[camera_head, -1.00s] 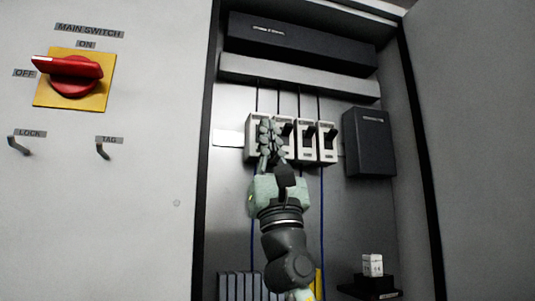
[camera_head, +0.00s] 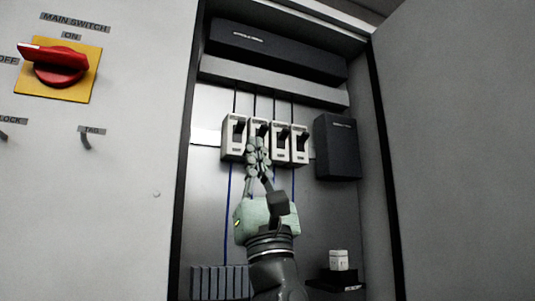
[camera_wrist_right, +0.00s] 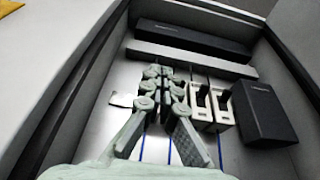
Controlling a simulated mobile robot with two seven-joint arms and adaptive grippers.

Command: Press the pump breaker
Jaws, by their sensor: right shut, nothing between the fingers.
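Several white breakers with dark toggles stand side by side in the open cabinet. In the head view I see the leftmost breaker (camera_head: 234,138), the second (camera_head: 259,128), the third (camera_head: 280,144) and the rightmost (camera_head: 300,146). Their labels are too small to read, so I cannot tell which is the pump breaker. My right gripper (camera_head: 257,147) is shut and empty. Its fingertips are in front of the second breaker's lower part; contact is unclear. In the right wrist view my gripper (camera_wrist_right: 158,76) hides the left breakers, and the rightmost breaker (camera_wrist_right: 222,104) shows clear of it. My left gripper is out of view.
A dark box (camera_head: 337,147) is right of the breakers, with a grey duct (camera_head: 270,80) above them. A red main switch (camera_head: 55,64) is on the panel at left. A small white block (camera_head: 339,260) sits low right. The open door (camera_head: 455,150) bounds the right side.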

